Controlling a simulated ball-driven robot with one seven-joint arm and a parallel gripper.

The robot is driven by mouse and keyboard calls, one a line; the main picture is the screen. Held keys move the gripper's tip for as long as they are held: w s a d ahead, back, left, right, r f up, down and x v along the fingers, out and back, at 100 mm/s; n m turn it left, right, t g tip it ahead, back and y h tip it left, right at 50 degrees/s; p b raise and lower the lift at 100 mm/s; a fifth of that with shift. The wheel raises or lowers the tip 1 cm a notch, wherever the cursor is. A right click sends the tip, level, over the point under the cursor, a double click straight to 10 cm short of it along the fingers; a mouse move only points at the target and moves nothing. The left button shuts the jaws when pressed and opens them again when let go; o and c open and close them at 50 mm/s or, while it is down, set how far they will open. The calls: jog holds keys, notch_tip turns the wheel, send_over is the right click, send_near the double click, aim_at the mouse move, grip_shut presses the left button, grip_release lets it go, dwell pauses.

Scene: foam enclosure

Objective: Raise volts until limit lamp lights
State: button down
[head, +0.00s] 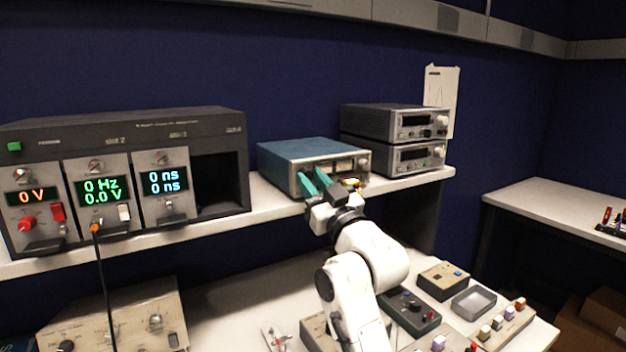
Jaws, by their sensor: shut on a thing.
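A blue bench supply (310,151) stands on the shelf, its silver front with small meter windows (345,165) facing me. My gripper (314,183), with teal fingers, is at the lower left of that front. It is shut on what seems to be a knob there; the fingers hide it. The readings in the meter windows are too small to make out. Orange-yellow parts (351,183) show low on the front, right of my gripper. I cannot tell which part is the limit lamp or whether it is lit.
A dark instrument rack (125,127) at left shows 0 V, 0 Hz, 0.0 V and 0 ns; a black cable (106,290) hangs from it. Two stacked grey instruments (393,135) stand right of the blue supply.

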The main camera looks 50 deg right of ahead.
jog(key=shift+w+a+m+g+h+b, duration=0.1)
jog(key=shift+m+g+h+b, duration=0.5)
jog(key=shift+m, duration=1.25)
jog(key=shift+s+a+m+g+h+b, duration=0.1)
jog(key=shift+m+g+h+b, duration=0.2)
jog(key=shift+m+h, duration=1.1)
jog(key=shift+w+m+g+h+b, duration=0.1)
jog(key=shift+m+g+h+b, duration=0.35)
jog(key=shift+m, duration=1.8)
jog(key=c, duration=0.9)
grip_release()
jog(key=b+v, duration=0.2)
jog(key=v, duration=0.9)
